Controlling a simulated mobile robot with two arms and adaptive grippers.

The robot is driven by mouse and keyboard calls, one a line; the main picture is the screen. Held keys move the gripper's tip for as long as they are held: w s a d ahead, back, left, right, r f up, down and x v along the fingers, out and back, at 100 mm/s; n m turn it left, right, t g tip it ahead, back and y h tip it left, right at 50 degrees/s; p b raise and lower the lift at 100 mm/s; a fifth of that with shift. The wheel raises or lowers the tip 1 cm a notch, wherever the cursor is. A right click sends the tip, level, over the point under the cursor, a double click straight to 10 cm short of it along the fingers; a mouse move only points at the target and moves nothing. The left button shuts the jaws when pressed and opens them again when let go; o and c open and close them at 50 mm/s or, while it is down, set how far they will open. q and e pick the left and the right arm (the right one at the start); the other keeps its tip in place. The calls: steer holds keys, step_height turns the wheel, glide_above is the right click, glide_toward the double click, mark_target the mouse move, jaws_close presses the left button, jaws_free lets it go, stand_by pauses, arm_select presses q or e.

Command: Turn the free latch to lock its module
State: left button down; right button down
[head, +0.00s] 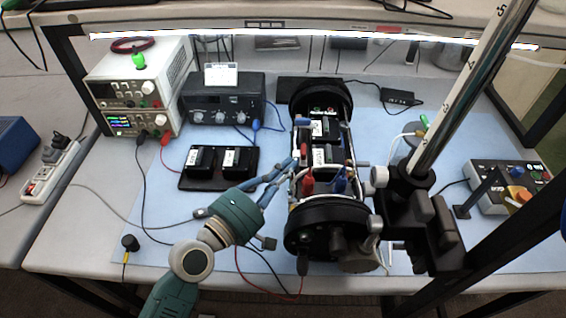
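The open-sided cylinder (322,212) lies lengthwise in the middle of the bench, with black round end caps. Black modules with white labels (322,154) sit inside its frame. A red piece (307,184) and a blue piece (341,181) stand near its front end. I cannot tell which small part is the free latch. My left gripper (291,169) reaches in from the left, its blue-grey fingertips at the cylinder's left side beside the modules. The fingers show a gap, but whether something is held between them is too small to tell. My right gripper is not in view.
Two black modules sit on a black tray (218,184) left of the cylinder. Stacked instruments (140,90) and a dark knobbed box (225,101) stand behind. A dark stand with a marked pole (452,95) is close on the right, before a control box (505,184). Cables cross the blue mat.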

arm_select(q)
steer(key=shift+s+d+p, duration=0.5)
steer(key=shift+d+p, duration=0.25)
stand_by(0.9)
steer(key=shift+a, duration=0.1)
stand_by(0.4)
